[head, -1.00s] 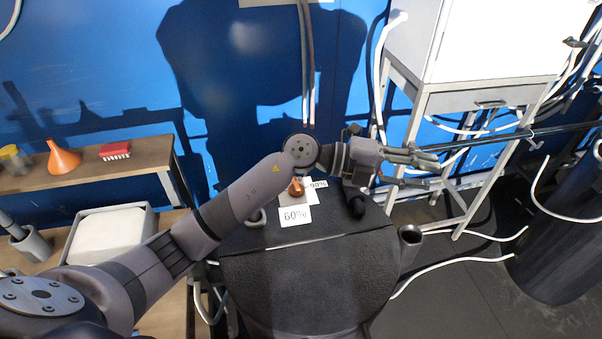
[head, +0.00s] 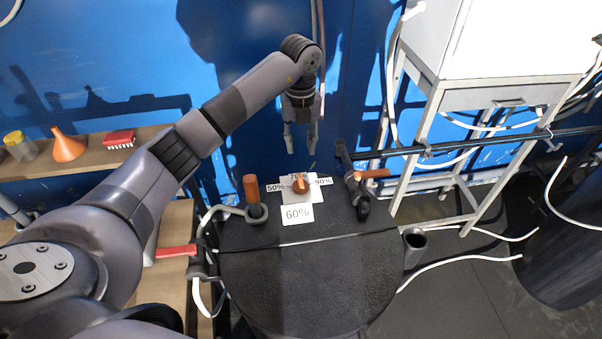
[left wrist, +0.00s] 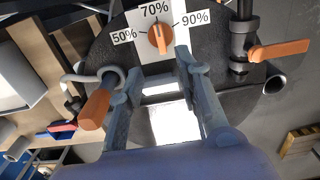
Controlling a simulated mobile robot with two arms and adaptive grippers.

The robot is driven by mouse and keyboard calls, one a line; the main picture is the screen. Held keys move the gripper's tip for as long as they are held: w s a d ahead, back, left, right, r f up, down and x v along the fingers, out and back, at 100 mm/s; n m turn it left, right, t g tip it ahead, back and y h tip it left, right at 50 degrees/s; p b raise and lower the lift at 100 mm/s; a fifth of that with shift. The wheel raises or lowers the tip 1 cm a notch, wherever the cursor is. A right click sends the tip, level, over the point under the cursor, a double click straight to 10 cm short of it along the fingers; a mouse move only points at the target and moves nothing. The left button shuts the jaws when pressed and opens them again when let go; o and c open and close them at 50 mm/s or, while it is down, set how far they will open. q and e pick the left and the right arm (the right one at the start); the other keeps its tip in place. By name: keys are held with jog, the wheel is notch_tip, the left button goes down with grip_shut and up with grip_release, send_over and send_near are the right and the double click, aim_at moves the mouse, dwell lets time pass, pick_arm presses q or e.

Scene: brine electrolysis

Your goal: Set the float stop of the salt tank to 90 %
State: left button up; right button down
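The float stop is an orange knob (head: 300,186) on a white plate on top of the black salt tank (head: 310,285). Labels for 50%, 70% and 90% stand around it, and a 60% card (head: 297,214) lies in front. In the left wrist view the knob (left wrist: 160,39) has a white mark that points roughly to the 70% label (left wrist: 155,9); the 90% label (left wrist: 191,19) is to its right. My left gripper (head: 301,150) points down above and behind the knob, open and empty, apart from it. My right gripper is not in view.
An upright orange handle (head: 251,188) stands left of the knob, and a dark pipe with a sideways orange lever (head: 374,173) stands right. A white cabinet (head: 500,45) on a frame is at the right. A shelf at left holds an orange funnel (head: 68,145).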

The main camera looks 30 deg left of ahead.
aim_at(301, 179)
pick_arm(q)
notch_tip(301, 179, down, 12)
jog(key=p, duration=0.3)
jog(key=shift+r, duration=0.25)
jog(key=shift+f, duration=0.65)
jog(key=shift+c, duration=0.4)
grip_shut()
